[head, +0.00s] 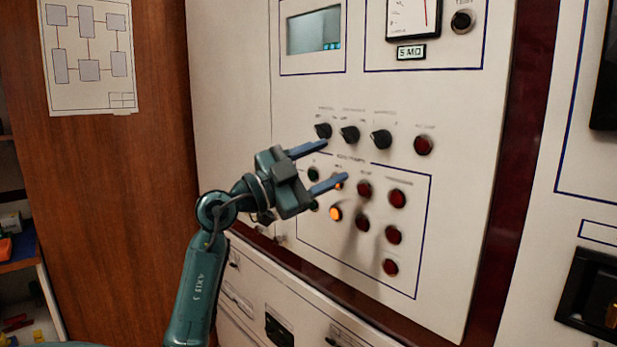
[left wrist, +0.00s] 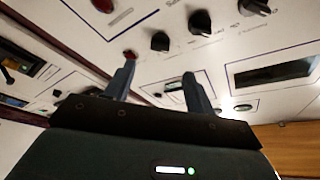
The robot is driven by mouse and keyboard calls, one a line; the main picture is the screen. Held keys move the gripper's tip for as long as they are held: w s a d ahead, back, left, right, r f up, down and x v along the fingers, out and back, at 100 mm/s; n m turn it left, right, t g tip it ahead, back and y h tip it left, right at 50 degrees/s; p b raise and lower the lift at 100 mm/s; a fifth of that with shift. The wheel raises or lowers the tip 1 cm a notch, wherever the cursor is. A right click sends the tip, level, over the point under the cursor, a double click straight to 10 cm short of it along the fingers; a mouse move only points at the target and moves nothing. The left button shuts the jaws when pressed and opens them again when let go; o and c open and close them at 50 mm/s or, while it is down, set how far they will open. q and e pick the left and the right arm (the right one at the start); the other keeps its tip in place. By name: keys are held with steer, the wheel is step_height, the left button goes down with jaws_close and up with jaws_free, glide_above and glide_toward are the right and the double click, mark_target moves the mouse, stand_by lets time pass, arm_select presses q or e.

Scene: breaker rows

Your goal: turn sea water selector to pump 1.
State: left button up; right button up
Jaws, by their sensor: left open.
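Three black rotary knobs sit in a row on the cream panel: a left knob (head: 323,130), a middle knob (head: 349,134) and a right knob (head: 381,139). Their labels are too blurred to read, so I cannot tell which is the sea water selector. Three black knobs also show in the left wrist view (left wrist: 199,22), beyond the fingertips. My left gripper (head: 335,161) is open and empty in front of the panel, its fingers pointing right, just below the knob row in the head view. It touches no knob that I can see. My right gripper is out of view.
A red lamp (head: 424,145) is right of the knobs. A blue-outlined box below holds several red lamps and a lit orange lamp (head: 335,213). A screen (head: 314,31) and a dial gauge (head: 412,17) are above. A wooden wall (head: 120,190) stands left.

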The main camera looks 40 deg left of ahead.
arm_select(q)
steer(key=v, duration=0.3)
steer(key=shift+s, duration=0.1)
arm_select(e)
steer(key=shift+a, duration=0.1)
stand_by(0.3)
